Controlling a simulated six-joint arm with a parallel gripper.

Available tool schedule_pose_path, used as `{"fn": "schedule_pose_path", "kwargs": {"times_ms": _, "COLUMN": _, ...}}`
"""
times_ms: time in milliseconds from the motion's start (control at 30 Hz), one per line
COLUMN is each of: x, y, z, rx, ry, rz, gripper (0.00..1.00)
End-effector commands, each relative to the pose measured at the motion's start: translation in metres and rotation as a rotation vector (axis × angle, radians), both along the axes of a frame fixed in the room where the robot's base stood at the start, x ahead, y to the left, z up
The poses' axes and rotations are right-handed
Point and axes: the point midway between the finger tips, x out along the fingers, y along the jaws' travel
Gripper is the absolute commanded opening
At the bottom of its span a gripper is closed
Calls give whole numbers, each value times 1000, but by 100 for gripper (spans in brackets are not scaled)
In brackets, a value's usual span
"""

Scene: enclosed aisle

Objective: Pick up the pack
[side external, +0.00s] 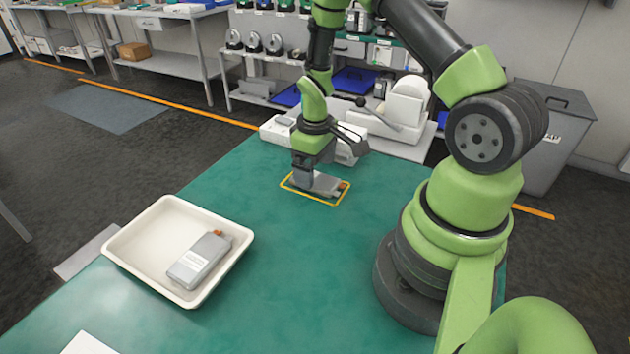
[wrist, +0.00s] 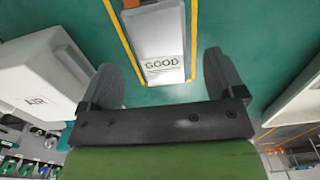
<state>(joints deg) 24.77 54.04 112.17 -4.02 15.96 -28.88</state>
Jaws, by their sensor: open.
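A grey pack (side external: 322,185) lies flat on the green table inside a yellow outlined rectangle (side external: 334,203). In the wrist view the pack (wrist: 157,35) carries a label reading "GOOD". My gripper (side external: 303,180) is low over the left end of this pack in the side view. In the wrist view my open gripper (wrist: 163,80) has one finger on each side of the pack's near end, with gaps between. A second grey pack (side external: 199,260) with a white label and an orange end lies in a white tray.
The white tray (side external: 128,237) stands at the table's left front. White equipment (side external: 280,128) stands at the table's far edge, and a white box (wrist: 38,75) shows left in the wrist view. The green table (side external: 290,270) is clear between tray and arm base.

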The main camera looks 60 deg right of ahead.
Motion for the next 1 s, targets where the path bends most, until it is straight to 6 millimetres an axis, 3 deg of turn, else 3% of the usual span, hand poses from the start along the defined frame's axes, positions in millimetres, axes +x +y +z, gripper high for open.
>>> {"fn": "schedule_pose_path", "kwargs": {"times_ms": 200, "x": 1, "y": 0, "z": -23, "rx": -1, "ry": 0, "rz": 0, "gripper": 88}}
{"fn": "schedule_pose_path", "kwargs": {"times_ms": 433, "x": 1, "y": 0, "z": -25, "rx": -2, "ry": -1, "rz": -1, "gripper": 88}}
{"fn": "schedule_pose_path", "kwargs": {"times_ms": 700, "x": 1, "y": 0, "z": -24, "rx": -1, "ry": -1, "rz": -1, "gripper": 33}}
{"fn": "schedule_pose_path", "kwargs": {"times_ms": 767, "x": 1, "y": 0, "z": -24, "rx": -2, "ry": -1, "rz": -1, "gripper": 28}}
{"fn": "schedule_pose_path", "kwargs": {"times_ms": 1000, "x": 1, "y": 0, "z": -22, "rx": -2, "ry": -2, "rz": -1, "gripper": 28}}
